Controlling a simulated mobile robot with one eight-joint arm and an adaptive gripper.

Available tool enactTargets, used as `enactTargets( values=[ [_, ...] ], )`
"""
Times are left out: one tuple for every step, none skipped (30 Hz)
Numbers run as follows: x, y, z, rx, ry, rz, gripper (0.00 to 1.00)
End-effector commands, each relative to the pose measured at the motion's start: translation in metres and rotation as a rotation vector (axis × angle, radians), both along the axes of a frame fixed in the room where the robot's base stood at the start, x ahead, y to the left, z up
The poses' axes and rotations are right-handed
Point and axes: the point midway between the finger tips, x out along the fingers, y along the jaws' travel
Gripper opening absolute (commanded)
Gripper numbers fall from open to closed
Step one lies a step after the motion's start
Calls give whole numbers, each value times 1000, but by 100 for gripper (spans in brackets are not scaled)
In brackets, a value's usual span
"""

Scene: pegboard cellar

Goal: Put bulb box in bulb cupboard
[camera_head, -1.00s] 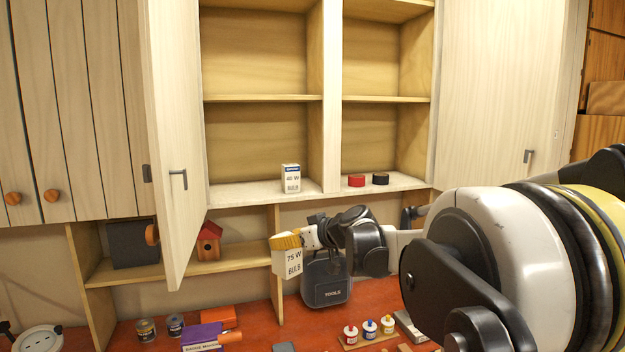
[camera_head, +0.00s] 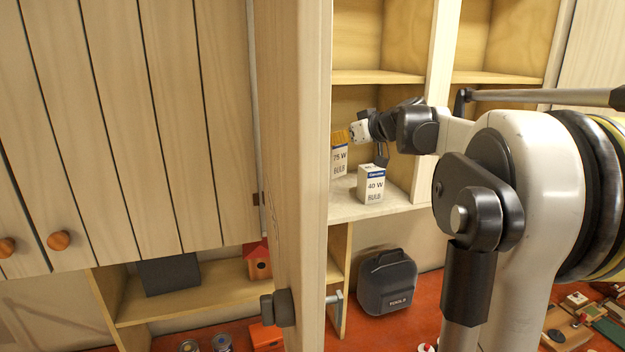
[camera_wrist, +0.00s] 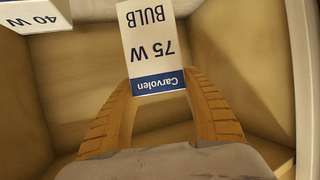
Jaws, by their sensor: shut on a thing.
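The 75 W bulb box (camera_head: 339,162) is white with a blue band and is partly hidden behind the open cupboard door's edge. My gripper (camera_head: 340,138) is shut on its top end. The wrist view shows the 75 W box (camera_wrist: 153,45) between the two orange fingers of my gripper (camera_wrist: 158,100). The box is inside the open bulb cupboard (camera_head: 345,208), in the lower left compartment. A 40 W bulb box (camera_head: 371,186) stands on that compartment's floor, to the right in the head view; its corner also shows in the wrist view (camera_wrist: 35,14). I cannot tell whether the held box touches the floor.
The open cupboard door (camera_head: 292,110) stands edge-on close in front, left of my gripper. Closed plank doors (camera_head: 130,120) are further left. Below are a black tool case (camera_head: 387,283), a red birdhouse (camera_head: 258,262) and the red bench.

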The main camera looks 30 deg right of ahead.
Motion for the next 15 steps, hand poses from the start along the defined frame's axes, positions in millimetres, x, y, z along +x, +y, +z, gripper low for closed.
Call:
enactTargets(
  values=[
    [0, -1, -1, 0, 0, -1, 22],
    [0, -2, -4, 0, 0, -1, 22],
    [0, -2, -11, 0, 0, -1, 22],
    [-1, -2, -17, 0, 0, -1, 22],
    [-1, -2, -23, 0, 0, -1, 22],
    [-1, -2, -31, 0, 0, -1, 22],
    [-1, -2, -36, 0, 0, 0, 22],
    [-1, -2, -41, 0, 0, 0, 22],
    [-1, -1, -46, 0, 0, 0, 22],
    [-1, -1, -50, 0, 0, 0, 22],
    [-1, -2, -52, 0, 0, 0, 22],
    [0, -1, -56, 0, 0, 0, 22],
    [0, -1, -60, 0, 0, 0, 22],
    [-1, -1, -64, 0, 0, 0, 22],
    [-1, -1, -71, 0, 0, 0, 22]
  ],
)
